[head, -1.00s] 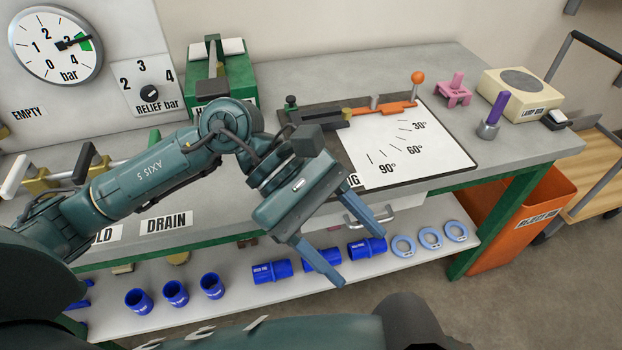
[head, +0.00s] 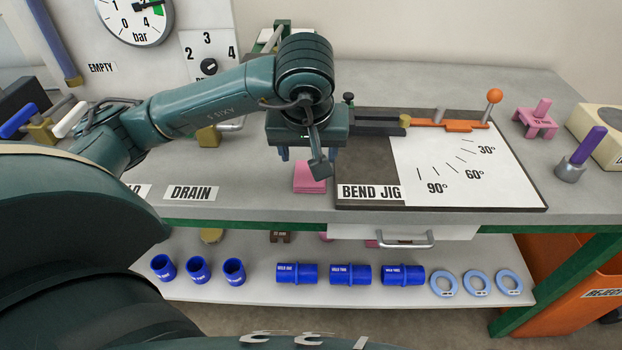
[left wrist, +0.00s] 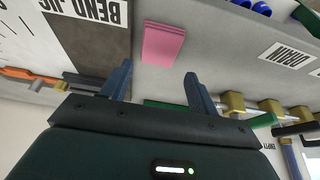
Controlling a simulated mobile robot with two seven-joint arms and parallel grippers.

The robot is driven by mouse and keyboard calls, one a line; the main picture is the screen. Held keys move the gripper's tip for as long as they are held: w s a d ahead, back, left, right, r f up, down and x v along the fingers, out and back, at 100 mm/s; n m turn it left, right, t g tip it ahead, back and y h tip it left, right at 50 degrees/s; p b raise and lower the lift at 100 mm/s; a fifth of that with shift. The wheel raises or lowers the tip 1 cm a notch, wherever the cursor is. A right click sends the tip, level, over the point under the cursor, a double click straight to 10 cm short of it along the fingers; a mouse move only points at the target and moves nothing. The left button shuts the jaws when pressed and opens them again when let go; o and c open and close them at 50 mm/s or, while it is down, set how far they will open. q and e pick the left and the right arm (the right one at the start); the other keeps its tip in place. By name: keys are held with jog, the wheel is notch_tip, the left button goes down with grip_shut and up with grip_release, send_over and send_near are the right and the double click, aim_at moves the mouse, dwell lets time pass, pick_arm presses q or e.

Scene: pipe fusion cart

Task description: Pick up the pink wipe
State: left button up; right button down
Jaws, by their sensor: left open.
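The pink wipe (head: 309,178) is a small folded stack lying flat on the grey bench top, just left of the bend jig's label. It also shows in the left wrist view (left wrist: 163,44), beyond my fingertips. My left gripper (head: 305,153) hangs over the bench just behind the wipe, and part of the arm hides a little of its top edge. In the left wrist view the two blue fingers of the gripper (left wrist: 158,78) are spread apart with nothing between them. The wipe is not touched. My right gripper is not in view.
The bend jig board (head: 450,170) lies right of the wipe. The DRAIN label (head: 190,193) is to the left, with bare bench between. A pink stand (head: 536,122) and a purple-handled tool (head: 581,155) are at the right. Blue sleeves (head: 350,274) and rings sit on the lower shelf.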

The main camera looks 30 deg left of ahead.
aim_at(310, 174)
pick_arm(q)
jog(key=shift+s+d+x, duration=0.15)
jog(key=shift+x, duration=1.4)
jog(key=shift+s+d+x, duration=0.15)
jog(key=shift+x, duration=1.35)
jog(key=shift+f, duration=0.2)
jog(key=shift+c, duration=0.2)
jog(key=c, duration=0.6)
notch_tip(310, 174, up, 10)
jog(key=shift+r+p, duration=0.1)
jog(key=shift+p, duration=0.3)
